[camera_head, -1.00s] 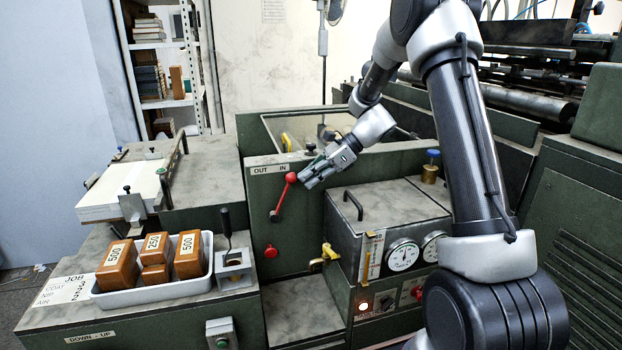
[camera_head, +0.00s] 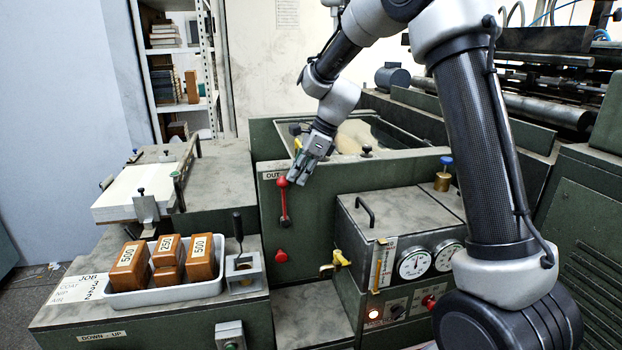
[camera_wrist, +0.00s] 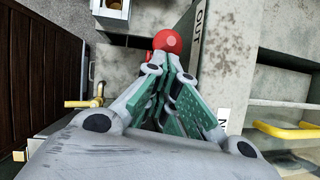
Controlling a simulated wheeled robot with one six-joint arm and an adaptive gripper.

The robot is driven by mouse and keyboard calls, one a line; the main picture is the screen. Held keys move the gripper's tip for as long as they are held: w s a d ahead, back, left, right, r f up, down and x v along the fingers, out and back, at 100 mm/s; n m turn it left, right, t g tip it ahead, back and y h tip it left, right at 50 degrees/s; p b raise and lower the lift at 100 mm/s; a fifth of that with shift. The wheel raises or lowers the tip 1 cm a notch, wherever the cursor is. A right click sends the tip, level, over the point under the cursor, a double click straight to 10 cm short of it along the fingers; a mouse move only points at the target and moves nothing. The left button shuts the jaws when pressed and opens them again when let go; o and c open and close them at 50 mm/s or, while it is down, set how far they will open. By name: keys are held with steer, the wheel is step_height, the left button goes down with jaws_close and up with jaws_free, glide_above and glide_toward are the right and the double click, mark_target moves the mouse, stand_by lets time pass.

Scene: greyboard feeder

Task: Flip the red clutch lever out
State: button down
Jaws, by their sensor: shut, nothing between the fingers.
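The red clutch lever (camera_head: 284,202) is on the green front panel and stands nearly upright from its pivot, its red ball knob (camera_head: 281,182) at the top, just below the OUT label (camera_head: 271,175). The IN label is hidden behind my gripper in the head view. My gripper (camera_head: 298,180) is shut and empty, pointing down just right of the knob. In the wrist view the knob (camera_wrist: 167,41) shows just beyond the closed fingertips (camera_wrist: 172,64). They are at or very close to the knob; I cannot tell whether they touch.
A second red knob (camera_head: 281,256) sits below the lever. A grey gauge box (camera_head: 400,222) with a yellow tap (camera_head: 341,258) stands to the right. A white tray (camera_head: 166,293) of brown weights and a paper stack (camera_head: 125,200) are to the left. An open trough lies behind the panel.

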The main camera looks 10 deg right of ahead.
mark_target(279, 181)
steer(key=a+h, duration=0.1)
steer(key=a, duration=0.1)
steer(key=a+h, duration=0.1)
steer(key=a, duration=0.1)
steer(key=shift+a+r+h, duration=0.1)
steer(key=shift+r+h, duration=0.1)
steer(key=shift+h, duration=0.1)
steer(key=shift+a, duration=0.9)
steer(key=shift+f, duration=0.1)
steer(key=shift+d+r, duration=0.25)
steer(key=shift+d, duration=0.05)
steer(key=shift+s+d+r, duration=0.1)
steer(key=shift+d+r, duration=0.35)
steer(key=shift+d, duration=0.2)
steer(key=shift+s+d+r, duration=0.1)
steer(key=shift+d+r, duration=0.35)
steer(key=shift+d, duration=0.15)
steer(key=v, duration=1)
steer(key=shift+a, duration=0.35)
steer(key=shift+r, duration=0.1)
